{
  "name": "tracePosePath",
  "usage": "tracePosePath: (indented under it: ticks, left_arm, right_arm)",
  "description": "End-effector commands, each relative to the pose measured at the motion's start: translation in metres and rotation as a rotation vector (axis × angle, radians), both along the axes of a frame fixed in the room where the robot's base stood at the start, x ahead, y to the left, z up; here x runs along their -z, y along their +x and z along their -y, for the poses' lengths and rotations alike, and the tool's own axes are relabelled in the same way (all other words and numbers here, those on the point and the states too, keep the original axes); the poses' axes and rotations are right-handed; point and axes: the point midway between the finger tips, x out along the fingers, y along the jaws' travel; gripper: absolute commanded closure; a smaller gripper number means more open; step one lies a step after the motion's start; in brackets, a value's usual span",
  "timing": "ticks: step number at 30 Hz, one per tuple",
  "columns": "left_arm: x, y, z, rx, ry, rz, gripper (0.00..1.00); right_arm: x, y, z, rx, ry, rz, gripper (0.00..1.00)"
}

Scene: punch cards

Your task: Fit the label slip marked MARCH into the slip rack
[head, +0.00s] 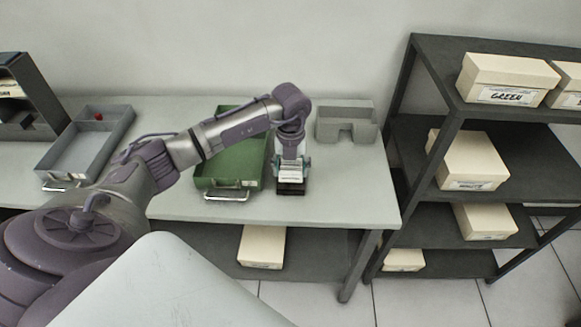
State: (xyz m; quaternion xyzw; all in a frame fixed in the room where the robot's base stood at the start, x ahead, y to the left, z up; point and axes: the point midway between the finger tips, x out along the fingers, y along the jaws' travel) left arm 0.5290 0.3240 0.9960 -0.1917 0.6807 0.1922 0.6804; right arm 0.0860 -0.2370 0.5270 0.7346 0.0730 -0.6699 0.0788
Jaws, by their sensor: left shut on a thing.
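My left arm reaches in from the left across the table. My left gripper (292,166) points down and is shut on a small white slip (291,175). The slip's marking is too small to read, so I cannot tell whether it says MARCH. A small black holder (290,188), which looks like the slip rack, stands on the table directly below the slip. I cannot tell whether the slip touches it or is inside it. My right gripper is not in view.
A green tray (227,188) stands just left of the gripper. A grey tray (70,168) with a small red thing is farther left. A grey notched block (345,123) stands behind right. A dark shelf (455,112) with cream boxes is at right. The table's front right (350,195) is clear.

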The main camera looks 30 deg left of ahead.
Motion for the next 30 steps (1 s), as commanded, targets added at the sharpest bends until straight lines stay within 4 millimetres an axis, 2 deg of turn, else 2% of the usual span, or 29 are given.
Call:
tracePosePath:
  ticks: [18,30]
  left_arm:
    - [0.031,0.001,-0.001,0.0,-0.001,-0.001,0.44]
    - [0.033,0.001,-0.001,0.0,-0.001,-0.001,0.44]
  right_arm:
    - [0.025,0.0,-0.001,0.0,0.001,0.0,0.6]
    - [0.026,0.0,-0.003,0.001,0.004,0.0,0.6]
